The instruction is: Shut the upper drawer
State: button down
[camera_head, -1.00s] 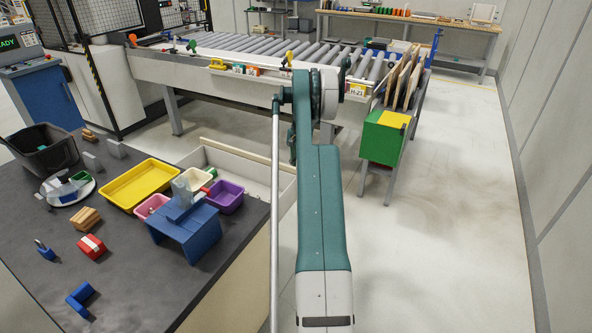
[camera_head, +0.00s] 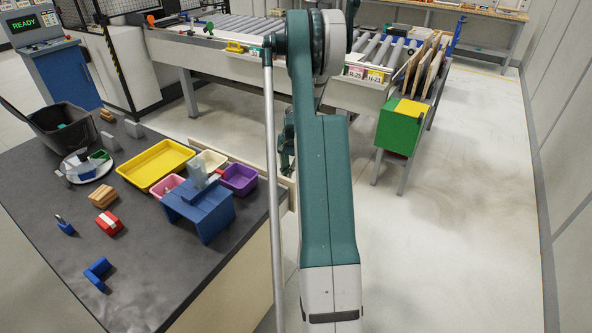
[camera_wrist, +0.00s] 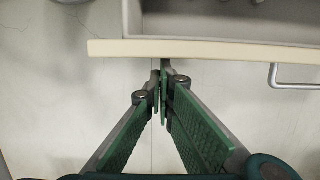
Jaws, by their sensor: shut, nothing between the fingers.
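The upper drawer's cream front (camera_head: 232,155) shows past the far edge of the dark counter, standing out a little from it. In the wrist view the drawer front (camera_wrist: 215,50) crosses the top as a pale strip, with part of the grey drawer inside (camera_wrist: 230,22) behind it. A metal handle (camera_wrist: 295,77) is on the front at the right. My gripper (camera_wrist: 162,66) is shut and empty, its green fingertips at the outer side of the front, left of the handle. Whether they touch it is unclear. In the head view my gripper is mostly hidden behind my arm.
The counter (camera_head: 160,260) holds a yellow tray (camera_head: 157,166), a purple bin (camera_head: 239,180), a blue stand (camera_head: 203,208), a black bin (camera_head: 62,128) and small blocks. A roller conveyor (camera_head: 235,65) and a green-yellow box (camera_head: 401,127) stand beyond. The floor at right is clear.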

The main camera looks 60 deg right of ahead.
jog(key=a, duration=0.7)
jog(key=shift+a, duration=0.3)
jog(key=shift+d, duration=0.15)
jog(key=shift+d, duration=0.5)
jog(key=d, duration=0.3)
jog(key=shift+r, duration=0.25)
jog(key=a+r+p+v, duration=0.1)
jog(key=a+p+v, duration=0.1)
jog(key=v, duration=0.7)
send_over(279, 184)
jog(key=d, duration=0.5)
jog(key=shift+s+f, duration=0.1)
jog(key=shift+f, duration=0.1)
